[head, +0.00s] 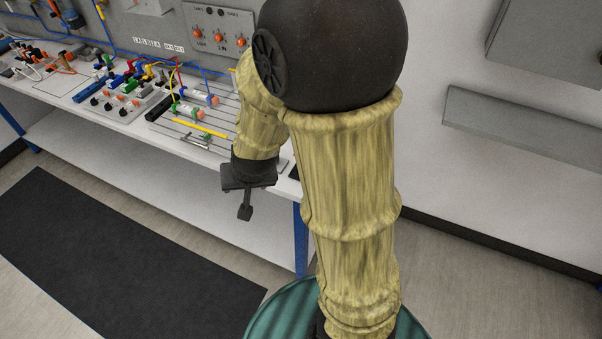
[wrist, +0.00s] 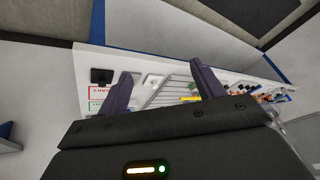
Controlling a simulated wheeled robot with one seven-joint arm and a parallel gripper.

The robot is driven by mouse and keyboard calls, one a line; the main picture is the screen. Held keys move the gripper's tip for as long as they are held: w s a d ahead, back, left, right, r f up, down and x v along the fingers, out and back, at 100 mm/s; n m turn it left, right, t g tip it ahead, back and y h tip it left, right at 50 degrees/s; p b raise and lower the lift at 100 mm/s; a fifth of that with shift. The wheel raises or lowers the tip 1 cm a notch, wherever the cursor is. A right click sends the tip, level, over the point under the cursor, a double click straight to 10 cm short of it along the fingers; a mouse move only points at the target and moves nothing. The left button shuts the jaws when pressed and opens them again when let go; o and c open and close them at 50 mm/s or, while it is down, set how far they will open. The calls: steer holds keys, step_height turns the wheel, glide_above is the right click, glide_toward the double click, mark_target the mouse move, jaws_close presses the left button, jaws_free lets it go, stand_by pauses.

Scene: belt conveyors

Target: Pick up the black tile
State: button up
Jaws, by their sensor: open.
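A small black tile (wrist: 101,76) lies on the white bench top near its end, at the left in the wrist view. In the head view a dark edge (head: 294,172), probably the same tile, shows beside my arm, which hides the rest. My gripper (wrist: 163,85) is open with nothing between its fingers. In the wrist view the tile appears left of the left finger, apart from it. In the head view my gripper (head: 245,207) hangs at the bench's front edge, left of the dark edge.
The white bench (head: 150,170) carries a rail rack (head: 205,130), several coloured connectors and cables. A grey control panel (head: 217,33) stands behind. Red and green labels (wrist: 101,98) lie near the tile. A dark mat (head: 110,265) covers the floor in front.

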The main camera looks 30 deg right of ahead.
mark_target(290, 182)
steer(key=w+d+f+m+t+h+b, duration=0.2)
steer(key=w+f+m+h, duration=0.5)
steer(key=w+f+h, duration=0.1)
steer(key=s+m+h, duration=0.1)
steer(key=s+d+m+g+h, duration=0.1)
steer(key=h, duration=0.1)
steer(key=s+d+f+m+g+h, duration=0.1)
steer(key=h, duration=0.1)
steer(key=shift+s+d, duration=0.25)
steer(key=shift+s, duration=0.05)
steer(key=p+x, duration=0.1)
steer(key=x, duration=1.1)
steer(key=shift+d, duration=0.1)
